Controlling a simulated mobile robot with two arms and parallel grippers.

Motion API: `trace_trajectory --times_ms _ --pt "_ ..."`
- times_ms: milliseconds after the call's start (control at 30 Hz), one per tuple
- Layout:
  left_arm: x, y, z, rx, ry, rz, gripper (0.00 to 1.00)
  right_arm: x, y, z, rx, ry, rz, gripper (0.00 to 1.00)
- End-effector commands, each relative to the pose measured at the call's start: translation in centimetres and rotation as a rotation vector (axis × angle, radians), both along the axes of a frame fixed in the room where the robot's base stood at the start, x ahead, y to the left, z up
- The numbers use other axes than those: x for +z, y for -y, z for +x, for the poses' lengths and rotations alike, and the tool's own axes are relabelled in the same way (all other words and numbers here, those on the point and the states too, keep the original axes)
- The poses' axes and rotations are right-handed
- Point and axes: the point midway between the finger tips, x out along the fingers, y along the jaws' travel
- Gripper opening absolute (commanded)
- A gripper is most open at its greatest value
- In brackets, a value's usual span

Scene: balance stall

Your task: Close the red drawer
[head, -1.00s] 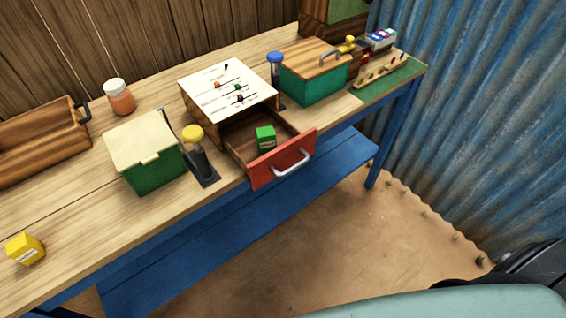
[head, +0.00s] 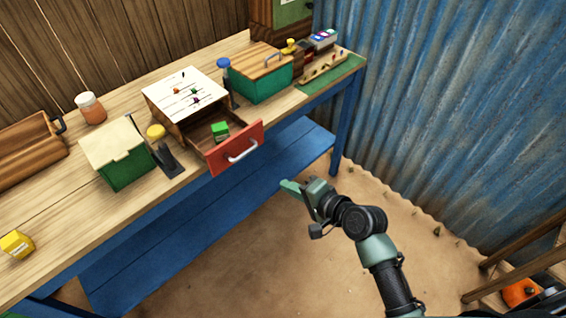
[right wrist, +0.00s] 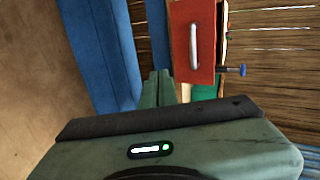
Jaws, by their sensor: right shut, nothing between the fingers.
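The red drawer (head: 234,150) is pulled out of its wooden cabinet (head: 186,95), over the table's front edge. It has a silver bar handle (head: 242,151), and a green box (head: 220,132) lies inside. My right gripper (head: 284,185) is shut and empty, apart from the drawer, in front of it and lower right of the handle. In the right wrist view, my shut fingers (right wrist: 158,78) point toward the red drawer front (right wrist: 192,42), which shows with its handle (right wrist: 194,47) to the right of the fingertips. My left gripper is not in view.
On the wooden table (head: 60,220) stand a green box with a cream lid (head: 120,155), a green box with a wooden lid (head: 262,75), a jar (head: 91,108) and a wooden tray (head: 30,150). A blue lower shelf (head: 200,215) runs beneath. The ground in front is clear.

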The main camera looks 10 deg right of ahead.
Motion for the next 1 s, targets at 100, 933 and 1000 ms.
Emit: trace_trajectory --times_ms 100,933,1000 --pt "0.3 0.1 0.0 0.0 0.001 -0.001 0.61 3.3 -0.6 0.1 0.006 0.023 0.058 0.0" --pt "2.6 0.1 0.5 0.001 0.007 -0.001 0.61 0.7 -8.1 10.1 0.007 0.025 0.064 0.0" --pt "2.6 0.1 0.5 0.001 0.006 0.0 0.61 0.7 -8.4 10.4 0.007 0.025 0.064 0.0"
